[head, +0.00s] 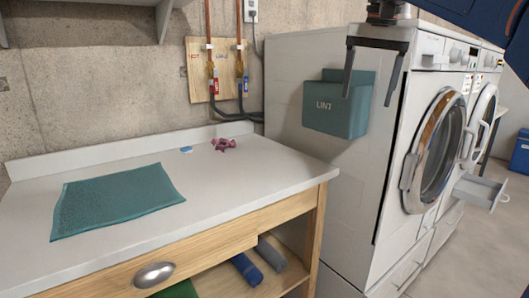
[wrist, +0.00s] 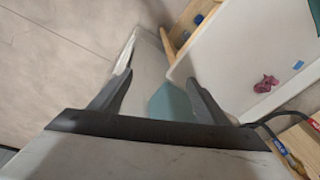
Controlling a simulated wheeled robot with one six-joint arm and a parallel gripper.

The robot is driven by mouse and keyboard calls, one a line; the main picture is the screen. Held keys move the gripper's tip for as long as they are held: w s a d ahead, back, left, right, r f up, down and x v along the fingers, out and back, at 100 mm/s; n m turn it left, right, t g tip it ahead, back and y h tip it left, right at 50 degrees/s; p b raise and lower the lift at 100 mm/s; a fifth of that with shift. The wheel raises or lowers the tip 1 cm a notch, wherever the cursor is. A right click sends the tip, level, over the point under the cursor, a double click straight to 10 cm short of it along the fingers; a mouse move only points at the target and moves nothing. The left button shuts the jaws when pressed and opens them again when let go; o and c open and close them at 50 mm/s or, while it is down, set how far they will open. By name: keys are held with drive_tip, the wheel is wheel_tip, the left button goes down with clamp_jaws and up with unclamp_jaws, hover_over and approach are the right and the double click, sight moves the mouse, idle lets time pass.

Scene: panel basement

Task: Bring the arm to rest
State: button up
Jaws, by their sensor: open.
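My gripper (head: 374,75) hangs at the top right of the head view, fingers pointing down. It is open and empty. In the head view its fingers appear in front of the side of the white washing machine (head: 290,75), next to the teal LINT bin (head: 337,118). In the wrist view my gripper (wrist: 158,100) has its two fingers spread wide. The teal bin (wrist: 172,103) shows below and between them, apart from the fingers as far as I can see.
A white counter (head: 235,178) holds a teal mat (head: 115,198), a crumpled pink cloth (head: 223,145) and a small blue item (head: 186,150). Rolled cloths (head: 246,269) lie on the shelf below. The washer's round door (head: 434,150) faces right. A detergent drawer (head: 481,191) sticks out at right.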

drive_tip(key=s+d+f+n, duration=0.1)
drive_tip(key=s+f+n, duration=0.1)
drive_tip(key=s+f, duration=0.6)
drive_tip(key=s+d+f+n+t, duration=0.1)
drive_tip(key=s+f, duration=0.8)
drive_tip(key=f, duration=0.9)
drive_tip(key=s+d+f+n+t, duration=0.1)
drive_tip(key=s+d+f+n, duration=0.1)
drive_tip(key=s+f, duration=0.7)
wheel_tip(320, 180, down, 5)
drive_tip(key=shift+d+f+n, duration=0.1)
drive_tip(key=shift+d+n, duration=0.15)
drive_tip(key=shift+n, duration=0.05)
